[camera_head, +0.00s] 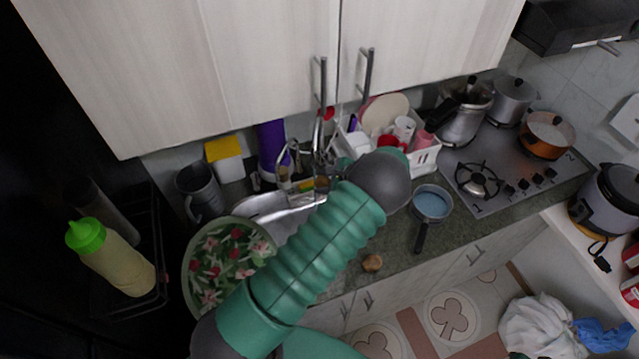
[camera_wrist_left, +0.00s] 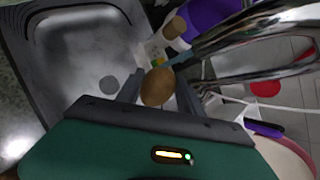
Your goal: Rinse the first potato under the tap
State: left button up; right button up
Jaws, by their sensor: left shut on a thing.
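My left gripper (camera_wrist_left: 158,92) is shut on a brown potato (camera_wrist_left: 156,84), which shows between its two fingers. Below it in the left wrist view is the steel sink (camera_wrist_left: 75,55) with its round drain. The chrome tap (camera_wrist_left: 245,45) reaches in from the right, its end close to the potato; I cannot tell if they touch, and no water stream is clear. In the head view my left arm crosses the sink (camera_head: 285,222) toward the tap (camera_head: 319,135), and hides the held potato.
A floral tray (camera_head: 228,258) is left of the sink. A white dish rack (camera_head: 425,157) stands behind my forearm, and a small blue pan (camera_head: 432,203) is to its right. The stove (camera_head: 510,165) holds pots. Purple and yellow items stand behind the sink.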

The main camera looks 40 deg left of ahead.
pick_arm(q)
jog(key=shift+s+a, duration=0.15)
jog(key=shift+s, duration=0.25)
jog(key=s+d+p, duration=0.1)
jog(key=s+d, duration=0.3)
jog(key=d, duration=0.3)
dwell(0.4)
jog(key=shift+s+a, duration=0.1)
dwell(1.0)
jog(key=s+d+r+p, duration=0.2)
jog(key=d+r+p, duration=0.2)
jog(key=shift+s+d, duration=0.2)
jog(key=shift+s, duration=0.1)
